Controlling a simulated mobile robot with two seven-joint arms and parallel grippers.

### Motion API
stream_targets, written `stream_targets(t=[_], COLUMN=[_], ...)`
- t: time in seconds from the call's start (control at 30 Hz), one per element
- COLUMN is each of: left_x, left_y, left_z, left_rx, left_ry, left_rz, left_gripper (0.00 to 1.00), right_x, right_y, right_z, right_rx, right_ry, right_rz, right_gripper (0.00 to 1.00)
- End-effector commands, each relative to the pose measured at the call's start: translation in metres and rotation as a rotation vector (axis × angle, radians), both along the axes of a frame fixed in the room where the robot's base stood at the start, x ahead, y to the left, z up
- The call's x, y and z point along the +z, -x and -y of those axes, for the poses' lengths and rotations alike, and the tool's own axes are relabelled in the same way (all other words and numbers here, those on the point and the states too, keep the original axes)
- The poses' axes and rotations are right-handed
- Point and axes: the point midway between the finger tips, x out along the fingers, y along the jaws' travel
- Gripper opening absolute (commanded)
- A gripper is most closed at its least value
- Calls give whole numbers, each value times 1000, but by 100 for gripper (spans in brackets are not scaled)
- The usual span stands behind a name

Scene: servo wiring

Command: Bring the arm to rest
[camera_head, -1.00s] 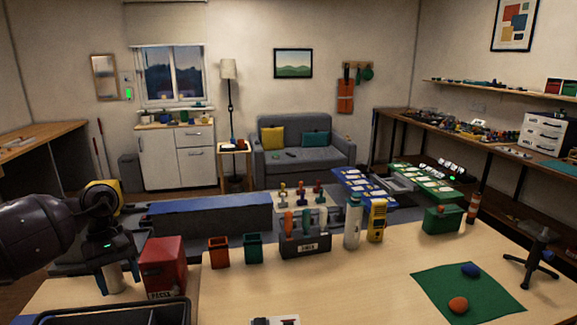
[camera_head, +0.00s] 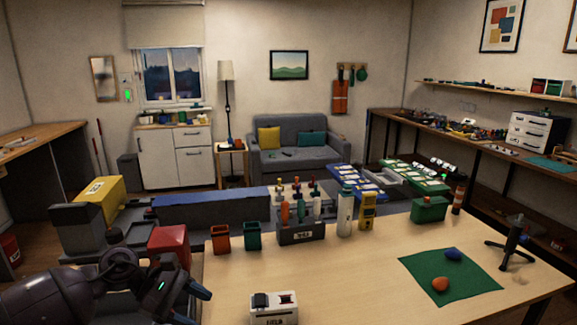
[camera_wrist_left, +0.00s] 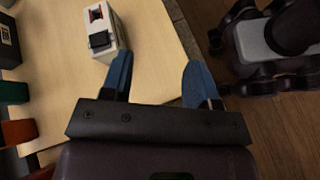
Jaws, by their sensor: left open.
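My left arm comes in at the lower left of the head view. Its gripper (camera_head: 198,304) is at the left edge of the wooden table (camera_head: 350,275), beside the red box (camera_head: 170,248). In the left wrist view the gripper's two blue fingers (camera_wrist_left: 154,78) are spread apart with nothing between them. They point over the table edge and the wooden floor. My right gripper is not seen in the head view.
Orange (camera_head: 220,238) and green (camera_head: 252,236) bins and a tool holder (camera_head: 300,234) stand along the back. A green mat (camera_head: 440,285) lies right. The middle table is clear.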

Motion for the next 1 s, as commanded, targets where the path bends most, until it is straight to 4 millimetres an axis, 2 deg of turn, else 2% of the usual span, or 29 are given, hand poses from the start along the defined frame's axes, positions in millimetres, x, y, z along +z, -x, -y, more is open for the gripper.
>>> stream_targets(t=[0.03, 0.1, 0.2, 0.3, 0.4, 0.53, 0.67, 0.87, 1.0], left_x=[1, 7, 19, 29, 38, 43, 39, 13, -17], left_y=[5, 8, 11, 11, 11, 10, 12, 29, 54], left_z=[16, 34, 51, 59, 58, 46, 23, -20, -50], left_rx=[67, 171, 323, 478, 630, 828, 1023, 1320, 1525], left_ry=[92, 221, 408, 591, 774, 1007, 1238, 1586, 1828], left_rz=[-43, -111, -227, -363, -515, -731, -962, -1331, -1586], left_gripper=[55, 55, 55, 55, 55, 55, 55, 55, 55], right_x=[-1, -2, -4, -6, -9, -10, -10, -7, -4], right_y=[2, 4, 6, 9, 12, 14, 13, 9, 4], right_z=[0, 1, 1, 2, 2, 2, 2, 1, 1], right_rx=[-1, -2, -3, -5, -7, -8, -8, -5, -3], right_ry=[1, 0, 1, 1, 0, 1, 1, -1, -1], right_rz=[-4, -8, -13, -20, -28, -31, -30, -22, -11], right_gripper=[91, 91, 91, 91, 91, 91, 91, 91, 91])
